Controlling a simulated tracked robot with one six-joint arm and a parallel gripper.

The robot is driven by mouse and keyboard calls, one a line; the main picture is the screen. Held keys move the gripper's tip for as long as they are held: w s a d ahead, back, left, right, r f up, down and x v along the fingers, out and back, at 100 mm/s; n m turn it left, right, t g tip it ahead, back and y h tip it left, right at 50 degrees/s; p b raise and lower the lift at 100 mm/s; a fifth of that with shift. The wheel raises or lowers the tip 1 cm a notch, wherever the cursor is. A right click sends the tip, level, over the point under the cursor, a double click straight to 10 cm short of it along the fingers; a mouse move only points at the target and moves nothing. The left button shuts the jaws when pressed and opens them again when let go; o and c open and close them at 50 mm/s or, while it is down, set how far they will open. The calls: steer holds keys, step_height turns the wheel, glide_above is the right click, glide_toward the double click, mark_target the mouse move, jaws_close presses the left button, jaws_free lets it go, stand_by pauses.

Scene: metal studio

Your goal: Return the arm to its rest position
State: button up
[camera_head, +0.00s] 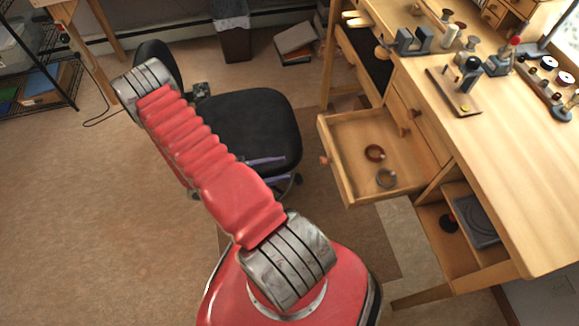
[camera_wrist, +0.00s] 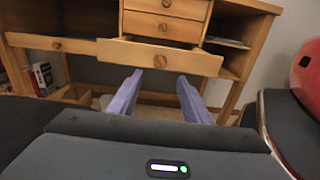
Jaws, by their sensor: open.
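My red arm (camera_head: 205,160) reaches up and left across the body view from my red base, in front of a black chair. My gripper (camera_wrist: 160,76) shows in the wrist view as two purple fingers, spread apart with nothing between them. In the body view only slim purple parts of it show by the chair seat; the rest is hidden behind my arm. The fingers point towards the wooden workbench, and a pulled-out drawer (camera_wrist: 160,57) is ahead of them.
The workbench (camera_head: 540,215) stands at right, with small tools on top. The black chair (camera_head: 245,120) is close to my arm. Carpet at left is clear.

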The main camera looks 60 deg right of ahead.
steer(key=shift+v, duration=0.85)
steer(key=s+a+m+y, duration=0.3)
steer(key=a+y, duration=0.2)
steer(key=a, duration=0.1)
steer(key=w+a+r+m+t+y, duration=0.45)
steer(key=w+a+r+t, duration=0.45)
steer(key=w+a+r, duration=0.4)
steer(key=a+r+t, duration=0.5)
steer(key=r, duration=0.7)
steer(key=s+a+r+t+y, duration=0.1)
steer(key=a+r+t, duration=0.4)
steer(key=r, duration=0.8)
steer(key=shift+a+t, duration=0.25)
steer(key=shift+t, duration=0.15)
